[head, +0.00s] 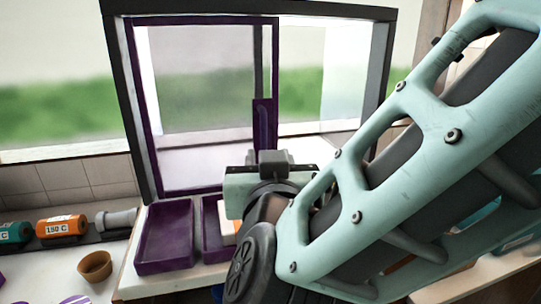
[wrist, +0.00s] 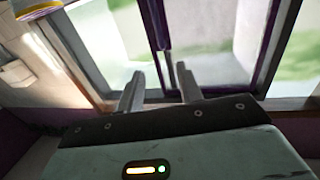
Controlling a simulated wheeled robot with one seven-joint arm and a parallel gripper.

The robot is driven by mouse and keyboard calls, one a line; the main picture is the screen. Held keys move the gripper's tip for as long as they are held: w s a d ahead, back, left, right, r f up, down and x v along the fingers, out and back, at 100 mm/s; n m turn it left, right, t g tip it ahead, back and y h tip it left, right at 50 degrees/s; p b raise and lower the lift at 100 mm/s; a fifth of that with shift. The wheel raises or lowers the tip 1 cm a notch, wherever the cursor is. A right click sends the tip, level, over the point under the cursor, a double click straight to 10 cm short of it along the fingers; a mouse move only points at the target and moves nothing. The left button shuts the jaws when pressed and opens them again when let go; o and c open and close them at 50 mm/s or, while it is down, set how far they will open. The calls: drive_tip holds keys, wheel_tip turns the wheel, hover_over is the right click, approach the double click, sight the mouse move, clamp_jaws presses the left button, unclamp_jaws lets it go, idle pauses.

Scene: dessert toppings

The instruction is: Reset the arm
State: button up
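My gripper shows in the wrist view (wrist: 158,92) with its two grey fingers apart and nothing between them. It faces the purple-framed sliding window (head: 262,130), whose frame also shows beyond the fingers in the wrist view (wrist: 160,25). In the head view my arm reaches in from the right, and the gripper's body is in front of the window's lower part. Its fingertips are hidden there.
Two purple trays, one at the left (head: 165,238) and one partly hidden by my arm (head: 212,240), sit below the window. A small brown bowl (head: 95,266) stands left. Teal (head: 14,234), orange (head: 62,226) and grey (head: 116,219) cylinders line the wall.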

drive_tip(key=shift+s, duration=0.25)
drive_tip(key=s+f+n+g+y, duration=0.5)
drive_tip(key=f+g, duration=0.4)
drive_tip(key=g, duration=0.1)
drive_tip(key=s+d+f+g+h, duration=0.3)
drive_tip(key=s+d+g, duration=0.1)
drive_tip(key=d, duration=0.4)
drive_tip(key=s+d+f+n+g+h, duration=0.1)
drive_tip(key=s+d+f+g+h, duration=0.2)
drive_tip(key=s+d, duration=0.4)
drive_tip(key=shift+s+d+f+g+h, duration=0.3)
drive_tip(key=shift+d+g, duration=0.1)
drive_tip(key=shift+d, duration=0.4)
